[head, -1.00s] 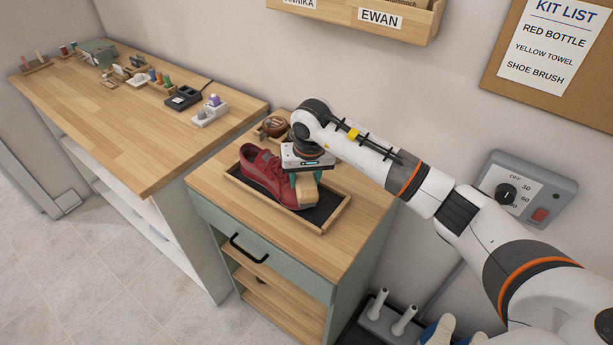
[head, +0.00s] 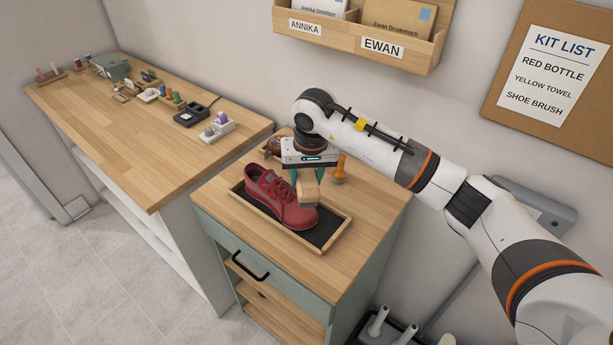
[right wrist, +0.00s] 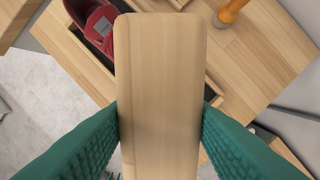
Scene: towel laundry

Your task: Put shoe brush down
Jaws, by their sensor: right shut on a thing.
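The shoe brush (head: 307,189) shows as a pale wooden block in my right gripper (head: 306,177). In the right wrist view its broad wooden back (right wrist: 160,75) fills the middle between the two teal fingers of the right gripper (right wrist: 160,118). Any bristles are hidden. The brush is held near the toe end of a red shoe (head: 278,200); I cannot tell the exact gap. The shoe sits in a wooden tray (head: 338,236) with a dark mat, on the cabinet top (head: 225,195). My left gripper is not in view.
An orange-brown handled item (head: 340,170) stands behind the tray, right of the gripper. A brown round item (head: 273,148) is partly hidden behind the gripper. The cabinet top right of the tray is bare. A longer bench (head: 130,130) with small items stands left.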

